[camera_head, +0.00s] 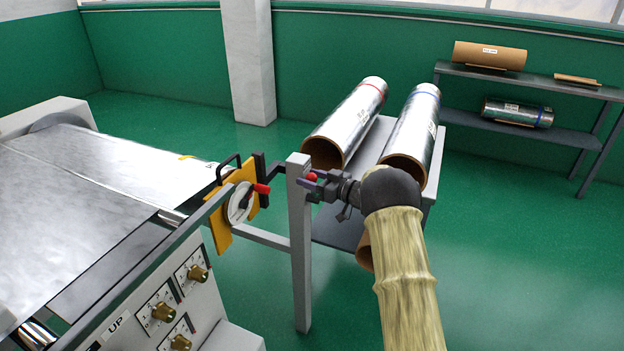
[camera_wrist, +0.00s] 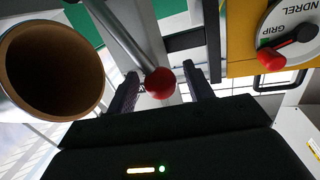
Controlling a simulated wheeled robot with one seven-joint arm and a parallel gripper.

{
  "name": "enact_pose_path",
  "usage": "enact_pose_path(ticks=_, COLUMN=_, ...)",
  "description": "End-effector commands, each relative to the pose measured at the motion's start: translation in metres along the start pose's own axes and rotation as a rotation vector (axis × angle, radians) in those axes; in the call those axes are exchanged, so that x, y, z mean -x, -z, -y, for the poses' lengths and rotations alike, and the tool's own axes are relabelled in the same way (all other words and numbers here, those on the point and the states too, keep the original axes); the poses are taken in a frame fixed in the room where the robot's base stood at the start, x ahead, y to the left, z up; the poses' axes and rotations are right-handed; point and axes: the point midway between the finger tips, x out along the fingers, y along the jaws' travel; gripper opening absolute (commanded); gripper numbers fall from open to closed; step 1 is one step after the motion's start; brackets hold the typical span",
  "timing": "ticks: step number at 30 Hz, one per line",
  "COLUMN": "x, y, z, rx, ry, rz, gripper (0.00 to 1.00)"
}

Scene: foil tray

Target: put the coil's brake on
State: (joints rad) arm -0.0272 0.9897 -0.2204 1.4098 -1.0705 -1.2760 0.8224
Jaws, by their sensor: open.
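A red ball knob (camera_wrist: 159,83) sits on the end of a grey rod (camera_wrist: 118,32), which looks like the brake lever. It also shows as a small red spot (camera_head: 312,176) beside the top of the grey post (camera_head: 299,245) in the head view. My gripper (camera_wrist: 160,76) is open, with a dark finger on each side of the knob; I cannot tell whether either touches it. In the head view my gripper (camera_head: 309,184) is at the post top. The foil coil (camera_head: 203,170) lies behind the yellow plate (camera_head: 222,228), partly hidden.
A white dial (camera_head: 238,205) with a red-tipped pointer, marked GRIP, is on the yellow plate, left of the post. Two foil rolls (camera_head: 350,120) (camera_head: 417,125) lie on a grey stand behind my arm. A shelf (camera_head: 530,80) stands at the back right. Green floor is clear at right.

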Motion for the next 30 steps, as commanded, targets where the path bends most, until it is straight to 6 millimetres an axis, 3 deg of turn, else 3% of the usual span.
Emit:
enact_pose_path(ticks=8, x=0.017, y=0.0, z=-0.001, rx=0.0, ry=-0.001, rz=0.0, gripper=0.52)
enact_pose_path(ticks=30, x=0.158, y=-0.001, z=-0.001, rx=-0.001, ry=-0.004, rz=0.001, gripper=0.52)
